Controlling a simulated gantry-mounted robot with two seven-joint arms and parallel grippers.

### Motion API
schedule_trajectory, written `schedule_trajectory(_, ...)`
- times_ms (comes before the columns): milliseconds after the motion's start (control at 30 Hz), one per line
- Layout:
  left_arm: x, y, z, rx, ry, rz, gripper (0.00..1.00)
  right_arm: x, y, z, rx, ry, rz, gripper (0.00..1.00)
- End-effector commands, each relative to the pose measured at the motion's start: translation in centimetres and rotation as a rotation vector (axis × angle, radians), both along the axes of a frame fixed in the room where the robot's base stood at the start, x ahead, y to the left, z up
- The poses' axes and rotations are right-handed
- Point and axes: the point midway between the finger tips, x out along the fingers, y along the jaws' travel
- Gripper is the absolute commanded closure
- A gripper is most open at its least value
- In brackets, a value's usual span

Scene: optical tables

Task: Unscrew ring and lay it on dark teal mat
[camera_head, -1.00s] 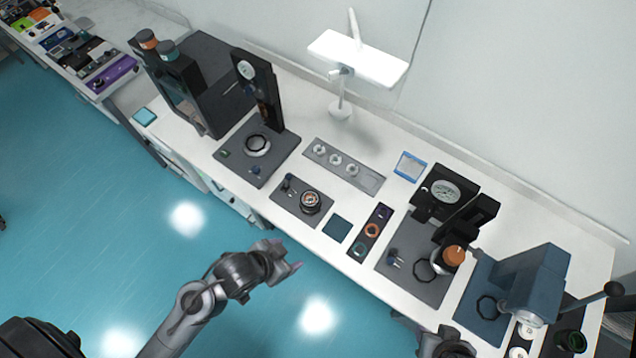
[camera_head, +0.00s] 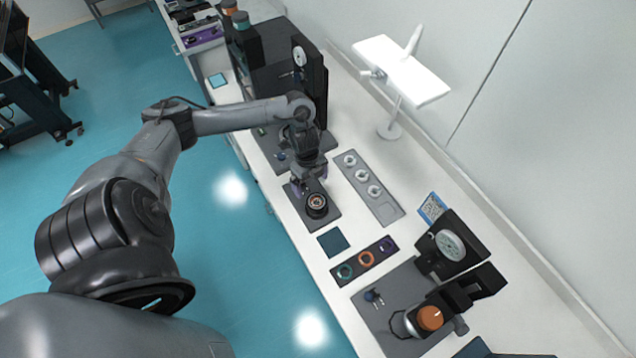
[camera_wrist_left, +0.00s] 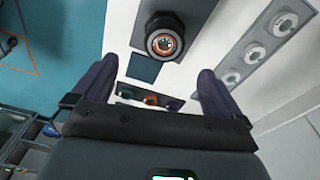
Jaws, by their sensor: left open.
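A dark round mount with a ring (camera_head: 317,205) at its top and a pale, orange-tinged centre stands on a small grey plate (camera_head: 328,222). It also shows at the top of the left wrist view (camera_wrist_left: 165,42). I cannot tell whether the ring is loose. The dark teal mat (camera_head: 333,242) lies flat and bare just in front of the plate. My left gripper (camera_head: 299,187) is above the plate's far end, beside the mount and apart from it. In the left wrist view its purple fingers (camera_wrist_left: 156,82) are wide open with nothing between them. My right gripper is out of view.
A purple-black tray (camera_head: 362,261) with coloured rings lies past the mat. A grey strip with several white rings (camera_head: 369,187) lies behind the plate. A tall black stand (camera_head: 312,85) rises behind my left arm. A larger station with an orange knob (camera_head: 430,318) is at lower right.

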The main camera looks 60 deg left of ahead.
Motion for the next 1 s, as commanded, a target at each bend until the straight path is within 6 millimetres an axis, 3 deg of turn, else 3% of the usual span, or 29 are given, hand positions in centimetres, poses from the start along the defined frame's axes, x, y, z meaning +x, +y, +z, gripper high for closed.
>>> schedule_trajectory(267,0.8,-0.5,-1.9,-0.004,-0.014,0.001,0.0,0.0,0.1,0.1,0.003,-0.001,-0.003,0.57)
schedule_trajectory(700,1.0,-1.2,-8.3,-0.003,-0.015,0.001,0.0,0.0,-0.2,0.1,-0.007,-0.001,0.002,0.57)
schedule_trajectory(1000,1.1,-1.3,-10.2,-0.001,-0.017,-0.001,0.0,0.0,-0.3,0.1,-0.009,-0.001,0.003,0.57)
